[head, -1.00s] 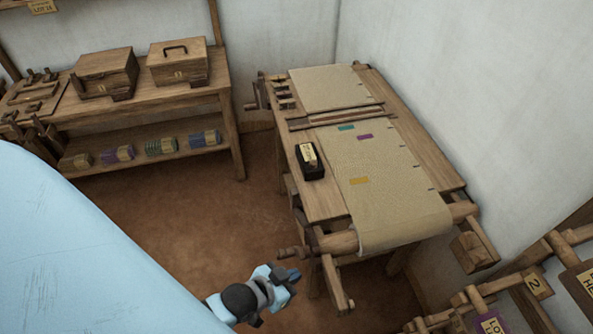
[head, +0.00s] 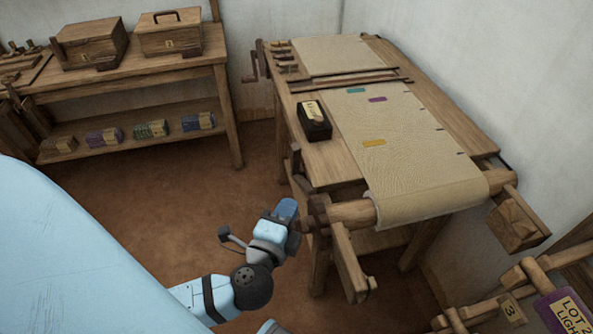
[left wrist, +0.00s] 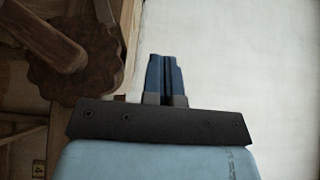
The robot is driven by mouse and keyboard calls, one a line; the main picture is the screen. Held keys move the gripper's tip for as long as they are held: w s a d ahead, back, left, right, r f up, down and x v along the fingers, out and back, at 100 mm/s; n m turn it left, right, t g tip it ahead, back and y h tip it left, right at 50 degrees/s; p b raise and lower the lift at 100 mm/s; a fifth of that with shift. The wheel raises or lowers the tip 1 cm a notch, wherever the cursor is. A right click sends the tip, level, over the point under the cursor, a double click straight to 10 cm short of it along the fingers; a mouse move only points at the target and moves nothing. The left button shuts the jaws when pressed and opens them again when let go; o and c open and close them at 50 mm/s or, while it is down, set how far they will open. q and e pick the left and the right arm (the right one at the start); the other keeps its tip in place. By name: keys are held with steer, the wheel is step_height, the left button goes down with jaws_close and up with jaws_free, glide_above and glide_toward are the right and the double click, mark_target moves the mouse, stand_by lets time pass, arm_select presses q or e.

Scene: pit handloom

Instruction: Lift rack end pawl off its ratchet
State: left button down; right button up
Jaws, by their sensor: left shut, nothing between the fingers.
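My left gripper (head: 289,208) is shut and empty, with its blue fingertips just left of the loom's front roller end. The fingers also show, pressed together, in the left wrist view (left wrist: 166,80). A dark brown, scalloped ratchet wheel (left wrist: 90,88) is left of the fingers there, with a gap between. A rounded wooden arm (left wrist: 42,35) lies across the wheel; I cannot tell whether it is the pawl. In the head view the dark ratchet (head: 317,213) is at the left end of the cloth roller (head: 350,214). My right gripper is not in view.
The loom (head: 325,174) carries beige cloth (head: 415,150) and a dark labelled box (head: 314,122). A wooden lever (head: 350,265) hangs at its front. A workbench (head: 150,80) stands at the back left. Racks with labels (head: 510,308) are at lower right. Floor between bench and loom is clear.

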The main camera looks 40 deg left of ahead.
arm_select(q)
steer(key=shift+r, duration=0.1)
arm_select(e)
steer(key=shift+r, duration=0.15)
arm_select(q)
steer(key=shift+w, duration=0.1)
glide_toward(296, 162)
steer(key=w+d+r, duration=0.3)
steer(key=w+r, duration=0.1)
steer(key=w, duration=0.1)
steer(key=w+a, duration=0.1)
steer(key=w+a+p, duration=0.1)
steer(key=a, duration=0.1)
steer(key=shift+a+f, duration=0.2)
steer(key=shift+a, duration=0.05)
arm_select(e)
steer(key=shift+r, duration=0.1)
